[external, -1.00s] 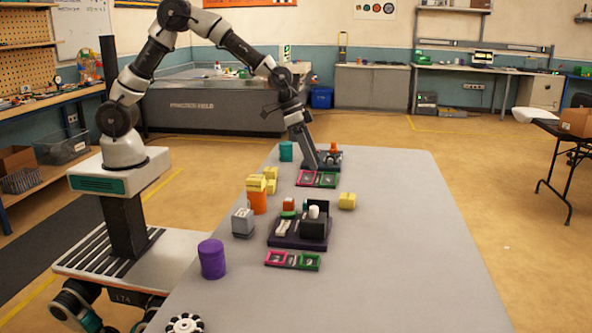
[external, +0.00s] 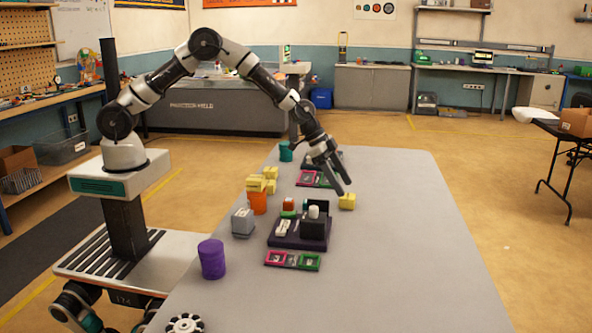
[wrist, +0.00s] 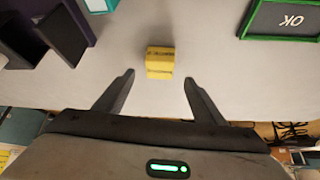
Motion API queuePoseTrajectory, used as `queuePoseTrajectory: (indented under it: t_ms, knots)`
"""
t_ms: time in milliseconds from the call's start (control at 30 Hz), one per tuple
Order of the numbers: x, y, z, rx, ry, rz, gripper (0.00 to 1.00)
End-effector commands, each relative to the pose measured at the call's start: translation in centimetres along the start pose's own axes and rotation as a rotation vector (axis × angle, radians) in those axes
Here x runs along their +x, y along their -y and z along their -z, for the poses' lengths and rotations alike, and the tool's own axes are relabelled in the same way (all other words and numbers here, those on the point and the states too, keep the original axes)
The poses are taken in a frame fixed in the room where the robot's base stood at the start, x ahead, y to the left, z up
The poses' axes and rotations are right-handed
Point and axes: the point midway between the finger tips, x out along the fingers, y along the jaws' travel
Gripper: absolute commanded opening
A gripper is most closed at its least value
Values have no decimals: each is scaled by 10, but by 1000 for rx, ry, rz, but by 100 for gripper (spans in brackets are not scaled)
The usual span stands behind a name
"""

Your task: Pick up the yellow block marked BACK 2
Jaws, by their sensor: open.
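A yellow block (external: 347,201) lies alone on the grey table, right of the dark tray. It also shows in the wrist view (wrist: 160,62), with dark lines across it; I cannot read any marking. More yellow blocks (external: 262,183) sit on the orange cylinder at the left, their markings unreadable too. My gripper (external: 345,188) is open and empty, pointing down above the lone block. In the wrist view its fingertips (wrist: 159,79) are spread wide, and the block appears between and just beyond them, apart from both.
A dark purple tray (external: 285,242) with small parts is left of the lone block. A grey block (external: 243,223), a purple cylinder (external: 212,259) and a pink-green framed tray (external: 292,260) stand nearby. The table's right side is clear.

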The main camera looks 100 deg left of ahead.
Motion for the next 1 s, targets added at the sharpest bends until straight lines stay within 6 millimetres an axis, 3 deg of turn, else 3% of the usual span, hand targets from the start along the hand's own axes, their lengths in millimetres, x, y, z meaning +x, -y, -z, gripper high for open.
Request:
queuePoseTrajectory:
  t_ms: [433,733,1000]
  knots:
    - [51,-2,-6,1,1,-1,63]
    - [55,-1,-5,1,0,0,63]
    - [54,-1,-5,0,0,0,18]
